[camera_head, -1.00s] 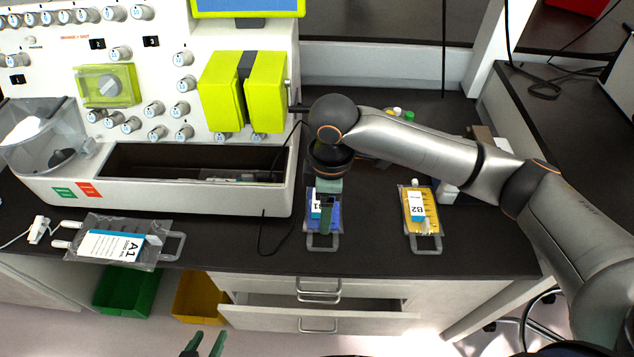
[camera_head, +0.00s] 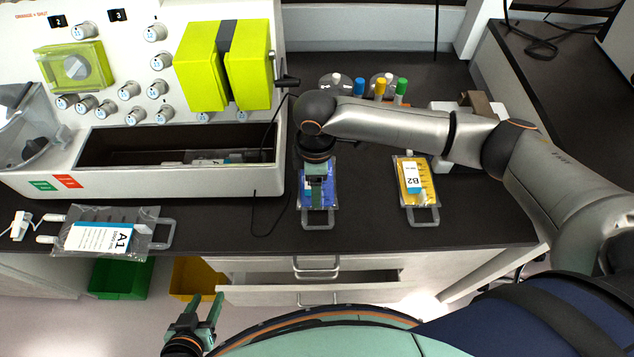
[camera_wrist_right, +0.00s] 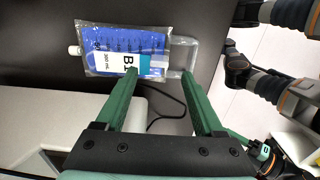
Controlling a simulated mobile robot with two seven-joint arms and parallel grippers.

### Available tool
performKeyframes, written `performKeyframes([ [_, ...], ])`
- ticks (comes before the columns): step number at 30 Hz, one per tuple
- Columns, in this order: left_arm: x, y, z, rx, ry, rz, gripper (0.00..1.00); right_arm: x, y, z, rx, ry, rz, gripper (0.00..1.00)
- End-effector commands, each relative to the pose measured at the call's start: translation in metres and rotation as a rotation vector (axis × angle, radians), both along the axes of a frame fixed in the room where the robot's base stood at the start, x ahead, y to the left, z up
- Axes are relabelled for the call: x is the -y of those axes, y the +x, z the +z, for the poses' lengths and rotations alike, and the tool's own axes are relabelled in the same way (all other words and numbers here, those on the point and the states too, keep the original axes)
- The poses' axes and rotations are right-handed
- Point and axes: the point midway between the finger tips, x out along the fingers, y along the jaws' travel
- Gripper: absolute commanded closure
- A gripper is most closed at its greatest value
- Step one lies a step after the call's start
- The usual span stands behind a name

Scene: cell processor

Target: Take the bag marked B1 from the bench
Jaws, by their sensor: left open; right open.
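The bag marked B1 (camera_head: 331,190) is a clear pouch of blue fluid lying flat on the dark bench (camera_head: 365,228) in the head view. In the right wrist view the bag (camera_wrist_right: 108,42) shows its white and blue label, with the B1 mark partly covered by a fingertip. My right gripper (camera_head: 316,196) is above the bag, pointing down. Its open fingers (camera_wrist_right: 160,76) reach over the bag's label end and handle; I cannot tell whether they touch it. My left gripper (camera_head: 205,304) is open and empty, low in front of the bench.
The bag marked B2 (camera_head: 415,185), with yellow fluid, lies to the right. The bag marked A1 (camera_head: 105,236) lies at the left. The cell processor (camera_head: 140,180) stands behind and left of B1. Capped bottles (camera_head: 380,88) stand behind my right arm. An open drawer (camera_head: 315,275) sits below the bench edge.

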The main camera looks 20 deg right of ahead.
Motion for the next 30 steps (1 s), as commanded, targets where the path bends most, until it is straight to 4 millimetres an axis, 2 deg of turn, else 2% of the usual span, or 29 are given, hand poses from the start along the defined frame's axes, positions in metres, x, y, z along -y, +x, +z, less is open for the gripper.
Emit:
performKeyframes([
  [3,0.0,0.001,0.001,0.002,0.0,0.0,0.5,0.0,0.0,-0.02,-0.002,-0.002,-0.001,0.3],
  [6,0.0,0.002,0.0,0.004,-0.001,0.0,0.5,0.0,0.0,-0.031,-0.001,-0.001,0.0,0.3],
  [15,0.0,0.003,0.001,0.005,0.0,0.0,0.5,0.0,0.0,-0.036,0.0,-0.001,0.0,0.3],
  [30,0.0,0.003,0.001,0.006,-0.001,0.0,0.5,0.0,0.0,-0.036,0.001,0.0,0.0,0.86],
])
